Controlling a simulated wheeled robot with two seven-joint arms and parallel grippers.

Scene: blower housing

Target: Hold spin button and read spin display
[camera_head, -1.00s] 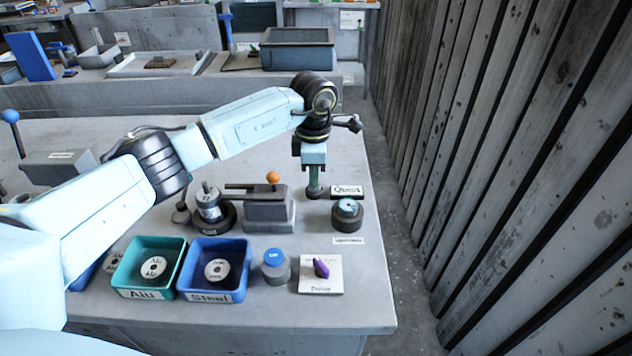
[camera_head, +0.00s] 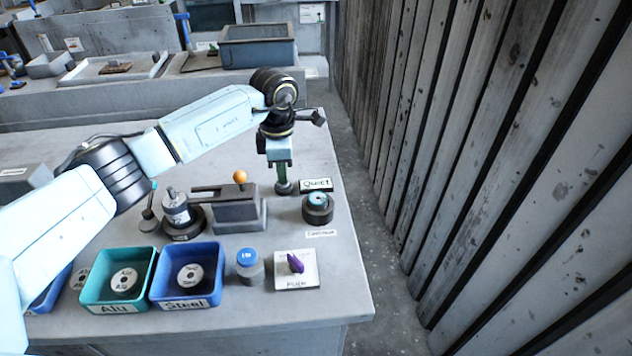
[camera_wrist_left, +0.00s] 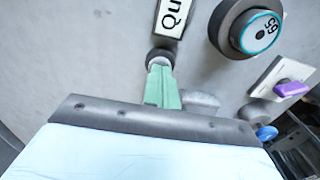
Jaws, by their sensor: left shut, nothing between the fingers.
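My left gripper (camera_head: 282,180) points straight down with its green fingers shut and empty. Its tips are at a small dark round button (camera_head: 284,188) beside the "Quiet" sign (camera_head: 316,185); they appear to touch it and hide much of its top. In the left wrist view the fingertips (camera_wrist_left: 160,66) meet the round grey button (camera_wrist_left: 160,55). The round display (camera_head: 318,203) with a teal ring stands to the right of the gripper. In the left wrist view the display (camera_wrist_left: 260,32) shows two tilted digits, perhaps 59. My right gripper is not in view.
A purple knob (camera_head: 296,263) on a white plate, a blue-topped cylinder (camera_head: 249,262), a teal "Alu" bin (camera_head: 91,290) and a blue "Steel" bin (camera_head: 217,285) line the front. A lever fixture (camera_head: 237,211) with an orange ball is left of the gripper. Wooden boards (camera_head: 480,150) rise at right.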

